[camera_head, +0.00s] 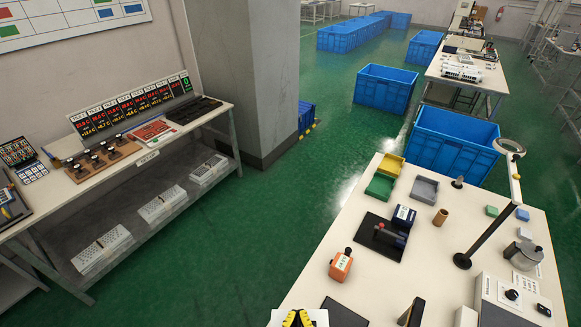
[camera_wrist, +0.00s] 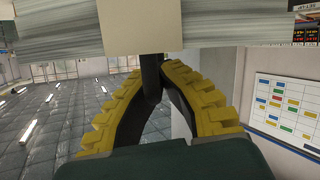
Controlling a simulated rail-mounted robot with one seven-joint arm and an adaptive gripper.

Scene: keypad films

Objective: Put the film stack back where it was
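A pale film stack with thin layered edges (camera_wrist: 235,30) spans the top of the wrist view, with a plain beige piece (camera_wrist: 150,22) at its middle. My gripper (camera_wrist: 152,72) has its yellow ribbed fingers drawn together at a dark narrow part right against the stack. It looks shut on the stack, though the exact contact is hidden. In the head view my gripper's yellow fingers (camera_head: 298,319) show at the bottom edge, with white parts of the stack (camera_head: 277,319) on both sides, over or near the right table's front; the height is unclear.
The left bench (camera_head: 150,145) carries a row of red-digit displays (camera_head: 130,103); several white perforated stacks (camera_head: 162,205) lie on its lower shelf. The right table (camera_head: 390,270) holds an orange block (camera_head: 340,266), trays and a lamp. Green floor (camera_head: 240,225) lies open between.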

